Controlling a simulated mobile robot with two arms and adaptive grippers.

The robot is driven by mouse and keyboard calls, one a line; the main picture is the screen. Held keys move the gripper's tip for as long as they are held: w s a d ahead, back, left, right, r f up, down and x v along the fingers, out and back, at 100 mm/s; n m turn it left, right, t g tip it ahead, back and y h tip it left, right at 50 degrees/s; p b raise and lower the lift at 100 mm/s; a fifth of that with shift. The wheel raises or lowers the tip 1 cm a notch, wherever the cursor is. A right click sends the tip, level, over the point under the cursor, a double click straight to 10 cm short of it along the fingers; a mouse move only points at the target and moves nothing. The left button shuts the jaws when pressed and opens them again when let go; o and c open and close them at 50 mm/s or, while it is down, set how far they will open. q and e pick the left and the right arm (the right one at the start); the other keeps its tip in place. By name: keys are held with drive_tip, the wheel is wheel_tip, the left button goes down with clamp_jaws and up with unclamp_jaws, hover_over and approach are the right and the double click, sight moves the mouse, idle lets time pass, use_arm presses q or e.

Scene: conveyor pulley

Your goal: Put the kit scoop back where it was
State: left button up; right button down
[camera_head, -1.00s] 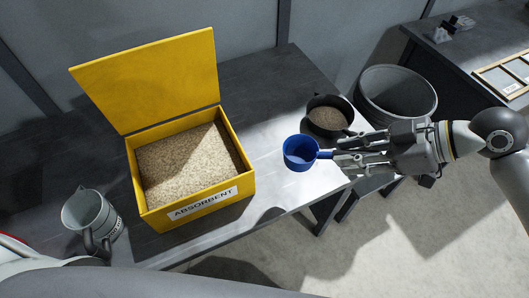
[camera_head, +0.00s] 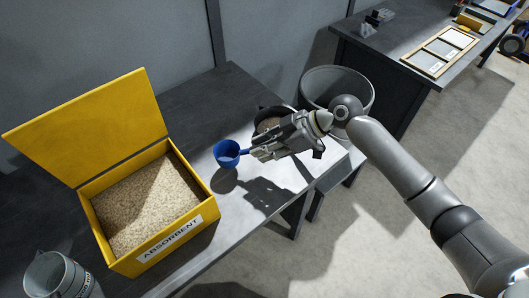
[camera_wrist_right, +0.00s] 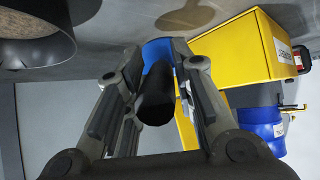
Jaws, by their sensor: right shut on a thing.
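The kit scoop has a blue cup (camera_head: 228,153) and is held in the air over the table, right of the yellow absorbent box (camera_head: 150,262). My right gripper (camera_head: 257,153) is shut on the scoop's handle. In the right wrist view the dark handle (camera_wrist_right: 155,98) lies between the fingers (camera_wrist_right: 158,95), with part of the blue cup (camera_wrist_right: 158,52) beyond. The box stands open and holds tan granules. My left gripper is not in view.
A dark bowl of granules (camera_head: 268,125) is partly hidden behind my right gripper. A grey bin (camera_head: 362,100) stands beyond the table's right end. A grey jug (camera_head: 55,278) stands at lower left. A tray (camera_head: 441,52) lies on a second table. Bare tabletop (camera_head: 240,95) lies behind the scoop.

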wheel_tip(320, 180, down, 2)
drive_tip(key=shift+a+f+p, duration=0.1)
drive_tip(key=shift+f+p, duration=0.1)
drive_tip(key=shift+p, duration=0.3)
drive_tip(key=shift+w+f, duration=0.1)
drive_tip(key=shift+f, duration=0.35)
drive_tip(key=shift+f, duration=0.1)
drive_tip(key=c, duration=1.2)
unclamp_jaws()
drive_tip(key=b+v, duration=0.1)
drive_tip(key=v, duration=1.1)
drive_tip(key=shift+b, duration=0.4)
